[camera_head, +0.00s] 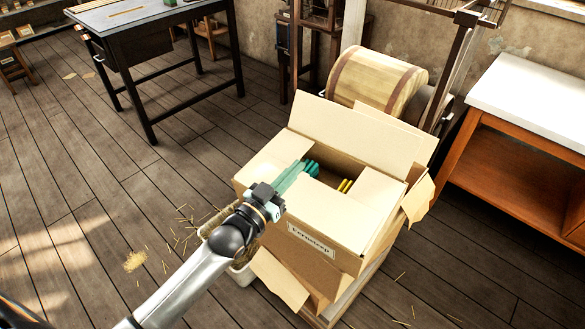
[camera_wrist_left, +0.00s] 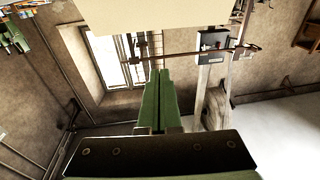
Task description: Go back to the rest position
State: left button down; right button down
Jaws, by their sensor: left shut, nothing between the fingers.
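My left gripper (camera_head: 306,169) reaches in from the lower left in the head view. Its green fingers lie over the near left part of an open cardboard box (camera_head: 318,238). In the left wrist view its fingers (camera_wrist_left: 158,74) are together, with nothing visible between them. The box has raised flaps and a printed label on its front. A few yellow pieces (camera_head: 345,186) show inside it. Whether the fingertips touch the box or its contents cannot be told. My right gripper is in neither view.
A wooden barrel (camera_head: 372,80) and a dark upright frame (camera_head: 462,50) stand behind the box. A white-topped cabinet (camera_head: 530,90) is at the right, a dark workbench (camera_head: 150,18) at the upper left. The plank floor (camera_head: 75,190) at the left is mostly free.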

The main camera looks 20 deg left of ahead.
pick_arm(q)
jog(key=s+d+f+n+g+y, duration=0.1)
jog(key=s+f+g+y, duration=0.2)
jog(key=s+f+g, duration=0.6)
jog(key=s+f, duration=1.4)
jog(key=s, duration=0.1)
jog(key=shift+d, duration=0.1)
